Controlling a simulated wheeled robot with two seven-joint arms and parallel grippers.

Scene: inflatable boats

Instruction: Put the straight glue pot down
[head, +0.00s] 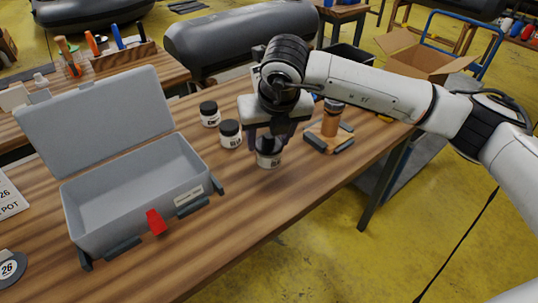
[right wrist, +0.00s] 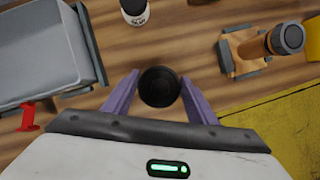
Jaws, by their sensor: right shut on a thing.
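My right gripper (head: 271,137) points down over the wooden table and is shut on a glue pot (head: 268,158), a small pot with a black lid and a white label. The pot looks upright, its base at or just above the tabletop; I cannot tell if it touches. In the right wrist view its round black lid (right wrist: 159,86) sits between the two purple fingers. Two similar pots stand to the left of it, a nearer one (head: 231,134) and a farther one (head: 209,114). My left gripper is not in view.
An open grey case (head: 134,199) with a red latch (head: 156,222) stands at the left. A wooden block with dark pads (head: 315,138) and an orange-brown bottle (head: 332,120) are right of the gripper. The table's front edge is close, with bare wood in front of the pot.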

